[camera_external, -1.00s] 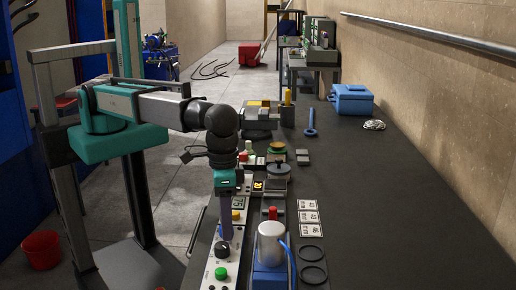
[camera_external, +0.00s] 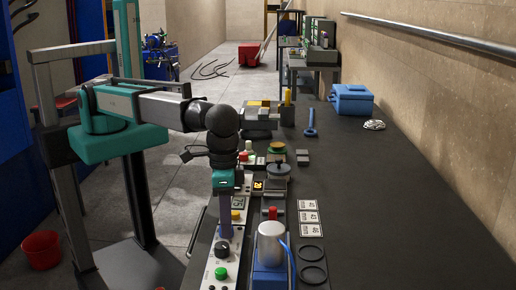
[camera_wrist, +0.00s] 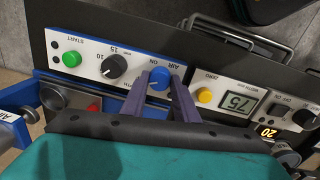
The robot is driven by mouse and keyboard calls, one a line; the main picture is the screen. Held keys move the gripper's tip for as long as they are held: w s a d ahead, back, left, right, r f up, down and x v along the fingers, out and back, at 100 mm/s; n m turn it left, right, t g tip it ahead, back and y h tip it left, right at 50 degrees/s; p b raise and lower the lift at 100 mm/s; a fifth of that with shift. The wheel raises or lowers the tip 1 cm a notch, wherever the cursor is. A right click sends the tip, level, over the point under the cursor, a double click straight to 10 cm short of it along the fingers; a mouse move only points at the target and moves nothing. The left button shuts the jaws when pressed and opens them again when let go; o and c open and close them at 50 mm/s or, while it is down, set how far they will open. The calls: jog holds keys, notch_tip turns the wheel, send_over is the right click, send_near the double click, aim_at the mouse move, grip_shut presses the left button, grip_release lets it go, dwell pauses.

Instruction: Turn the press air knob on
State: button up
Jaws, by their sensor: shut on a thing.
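The press air knob (camera_wrist: 159,79) is a round blue knob on a white control panel, with "AIR" and "ON" lettering beside it in the wrist view. My gripper (camera_wrist: 160,87) has its two purple fingers on either side of the knob and is shut on it. In the external view my gripper (camera_external: 225,236) points down onto the panel strip, and its fingers hide the knob there. The knob's pointer mark cannot be made out clearly.
On the panel are a green START button (camera_wrist: 71,59), a black dial (camera_wrist: 113,66), a yellow button (camera_wrist: 205,95) and a display (camera_wrist: 237,102). A blue device with a silver cylinder (camera_external: 271,242) stands right of my gripper. The black bench's right side is mostly clear.

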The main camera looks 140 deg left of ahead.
jog(key=m, duration=0.3)
jog(key=shift+m, duration=0.3)
jog(key=m, duration=0.4)
jog(key=shift+w, duration=0.1)
jog(key=m, duration=0.4)
jog(key=shift+m+b, duration=0.35)
jog(key=shift+m, duration=0.05)
jog(key=shift+m+g, duration=0.3)
jog(key=shift+m, duration=1.6)
jog(key=o, duration=1.1)
jog(key=shift+c, duration=0.2)
jog(key=shift+r, duration=0.2)
notch_tip(320, 180, up, 14)
jog(key=p, duration=0.7)
jog(key=shift+w+a+f+p, duration=0.25)
jog(key=shift+a+p, duration=0.1)
